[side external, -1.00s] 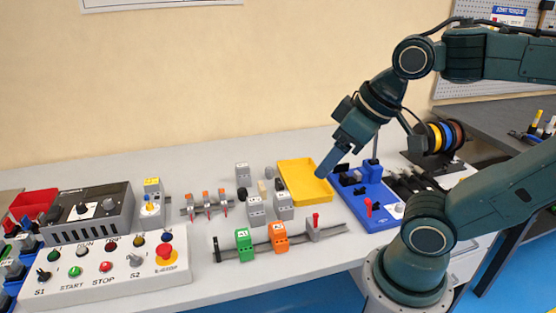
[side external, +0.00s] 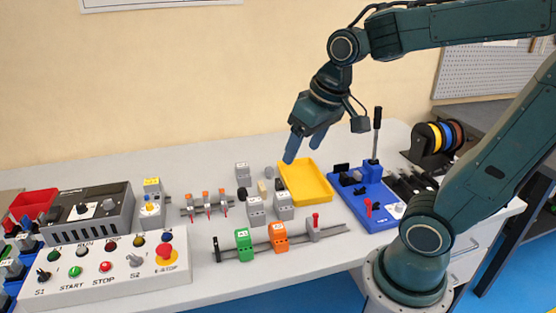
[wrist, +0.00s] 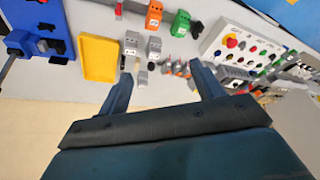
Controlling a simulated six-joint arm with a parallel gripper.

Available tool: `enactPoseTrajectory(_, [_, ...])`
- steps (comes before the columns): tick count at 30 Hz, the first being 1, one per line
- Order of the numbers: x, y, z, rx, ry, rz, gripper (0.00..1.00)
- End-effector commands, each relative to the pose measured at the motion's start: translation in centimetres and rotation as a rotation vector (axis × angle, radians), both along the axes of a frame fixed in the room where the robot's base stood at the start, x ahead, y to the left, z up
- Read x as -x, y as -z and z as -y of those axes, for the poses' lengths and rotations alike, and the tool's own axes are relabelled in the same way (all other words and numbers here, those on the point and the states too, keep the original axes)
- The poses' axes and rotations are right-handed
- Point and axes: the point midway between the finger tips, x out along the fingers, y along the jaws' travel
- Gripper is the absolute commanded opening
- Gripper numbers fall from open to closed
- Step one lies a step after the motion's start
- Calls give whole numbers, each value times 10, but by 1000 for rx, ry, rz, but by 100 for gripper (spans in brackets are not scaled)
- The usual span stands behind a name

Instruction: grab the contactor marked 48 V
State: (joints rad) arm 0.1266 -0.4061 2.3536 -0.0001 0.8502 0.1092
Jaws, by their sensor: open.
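Several grey contactors with white labels stand on the bench: one at the front left (side external: 256,212), one beside it to the right (side external: 284,207), and one farther back (side external: 242,174). The front pair also shows in the wrist view, at its left (wrist: 130,44) and right (wrist: 153,48). The labels are too small to read, so I cannot tell which is marked 48 V. My gripper (side external: 303,150) is open and empty, well above the bench over the back of the yellow tray. In the wrist view its fingers (wrist: 160,74) are spread wide with the bench beyond.
The yellow tray (side external: 328,188) looks empty. To its right is a blue board (side external: 378,218) with an upright black-handled tool (side external: 377,125). In front, a rail (side external: 260,248) carries a green block (side external: 244,242) and an orange block (side external: 278,238). A control box (side external: 115,262) fills the left.

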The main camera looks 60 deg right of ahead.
Motion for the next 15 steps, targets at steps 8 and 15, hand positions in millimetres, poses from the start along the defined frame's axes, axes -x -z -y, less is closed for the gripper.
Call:
enactPoseTrajectory(8, [-42,26,30,-36,146,-92,66])
enactPoseTrajectory(15, [-73,58,59,-67,270,-166,66])
